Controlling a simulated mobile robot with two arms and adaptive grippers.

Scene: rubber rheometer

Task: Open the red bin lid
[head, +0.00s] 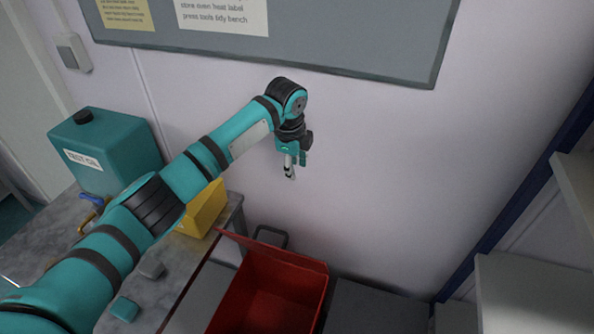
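The red bin (268,300) stands on the floor at the bottom centre, and I look down into its open top. A thin red lid (275,254) shows along its back edge, raised off the opening and seen nearly edge-on. My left gripper (291,173) hangs fingers-down in front of the wall, above the bin and apart from it. It holds nothing that I can see, and its finger gap is too small to judge. My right gripper is not in view.
A grey bench (50,235) at left bears a teal container (110,155) and a yellow box (203,208). A dark wire handle (271,237) shows behind the lid. Pale shelves (535,295) stand at right. The wall area right of my gripper is clear.

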